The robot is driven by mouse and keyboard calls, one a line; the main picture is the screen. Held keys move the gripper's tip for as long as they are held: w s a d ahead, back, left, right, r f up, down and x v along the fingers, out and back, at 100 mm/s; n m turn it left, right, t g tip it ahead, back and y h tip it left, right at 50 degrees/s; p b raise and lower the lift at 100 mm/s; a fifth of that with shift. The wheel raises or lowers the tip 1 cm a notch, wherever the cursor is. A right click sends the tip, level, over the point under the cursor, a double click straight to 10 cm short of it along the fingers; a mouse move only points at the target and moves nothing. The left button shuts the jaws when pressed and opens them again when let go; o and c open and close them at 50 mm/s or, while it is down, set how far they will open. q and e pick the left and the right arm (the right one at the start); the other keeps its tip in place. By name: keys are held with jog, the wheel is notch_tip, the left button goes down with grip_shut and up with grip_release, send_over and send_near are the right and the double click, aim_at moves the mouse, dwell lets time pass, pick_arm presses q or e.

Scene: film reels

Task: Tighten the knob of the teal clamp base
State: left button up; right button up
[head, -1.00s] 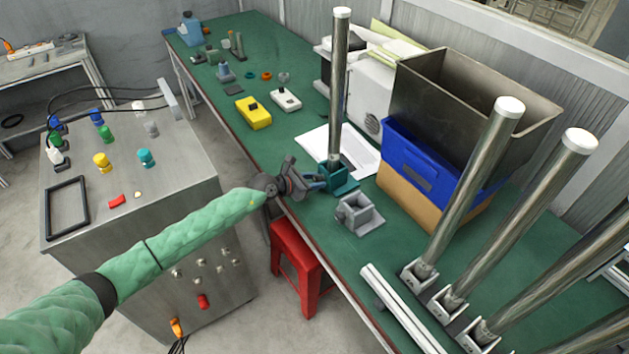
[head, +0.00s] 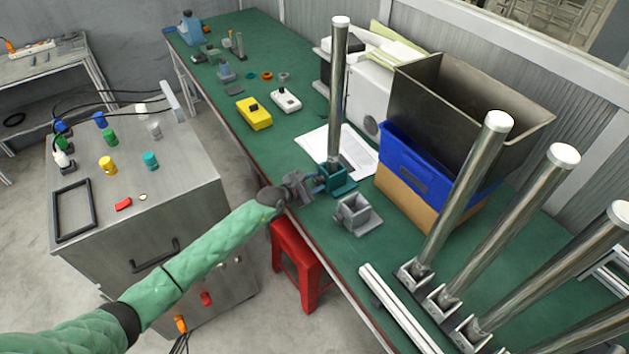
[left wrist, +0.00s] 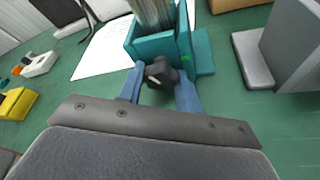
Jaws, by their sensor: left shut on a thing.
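The teal clamp base (head: 338,180) stands on the green bench with an upright metal post (head: 338,95) in it. In the left wrist view the teal clamp base (left wrist: 157,47) fills the top middle, with the foot of the post (left wrist: 155,14) inside. A dark knob (left wrist: 160,73) sticks out of its near side. My left gripper (head: 315,184) reaches in from the left at the bench edge. In the left wrist view its blue fingers (left wrist: 160,88) stand on either side of the knob and are shut on it. My right gripper is not in view.
A grey clamp base (head: 357,215) without a post stands just right of the teal one. Several posts in bases fill the right front. A blue bin (head: 411,160) stands behind, and white paper (head: 355,152) lies beside the post. A red stool (head: 297,255) is below the bench edge.

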pick_arm(q)
jog(key=shift+m, duration=0.4)
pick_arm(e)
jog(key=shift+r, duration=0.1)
pick_arm(q)
jog(key=o, duration=1)
jog(key=shift+s+a, duration=0.2)
jog(key=shift+s, duration=0.05)
jog(key=b+v, duration=0.2)
jog(key=v, duration=0.4)
jog(key=shift+s+a+b, duration=0.1)
jog(key=shift+s+b, duration=0.15)
jog(key=shift+b, duration=0.05)
jog(key=shift+s+a+r, duration=0.2)
jog(key=shift+s, duration=0.1)
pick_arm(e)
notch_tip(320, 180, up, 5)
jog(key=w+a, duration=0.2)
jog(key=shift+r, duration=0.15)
pick_arm(q)
jog(key=shift+t, duration=0.3)
